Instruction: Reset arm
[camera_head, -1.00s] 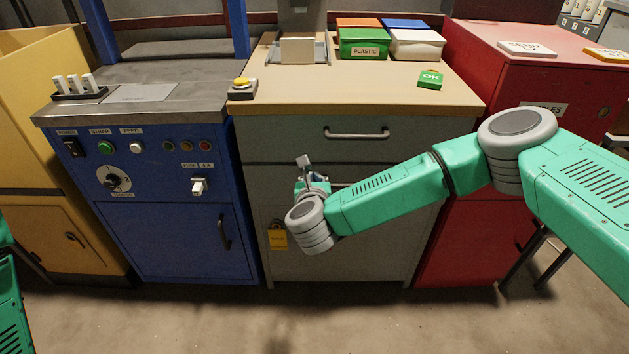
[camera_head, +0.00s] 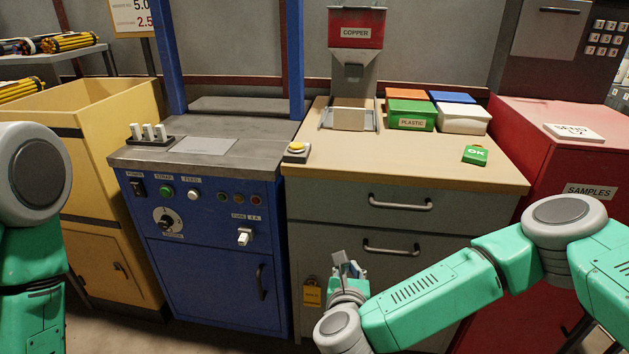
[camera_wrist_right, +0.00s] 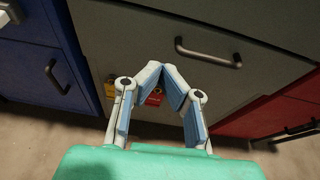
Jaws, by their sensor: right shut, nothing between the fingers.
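My right arm comes in from the right in the head view. Its gripper (camera_head: 345,262) hangs in front of the grey drawer cabinet (camera_head: 340,230), below the tabletop. The right wrist view shows the same gripper (camera_wrist_right: 164,72) with its two blue-padded fingers meeting at the tips and nothing between them. A grey drawer front fills the space beyond the fingers. Part of my left arm shows at the left edge of the head view; its gripper is out of the picture.
A blue machine (camera_head: 205,250) with knobs stands left of the cabinet, and a red cabinet (camera_head: 545,150) stands right. The wooden top (camera_head: 400,165) holds a green plastic bin (camera_head: 411,110), a white bin (camera_head: 463,118) and a green OK block (camera_head: 475,154). A copper hopper (camera_head: 356,45) rises behind.

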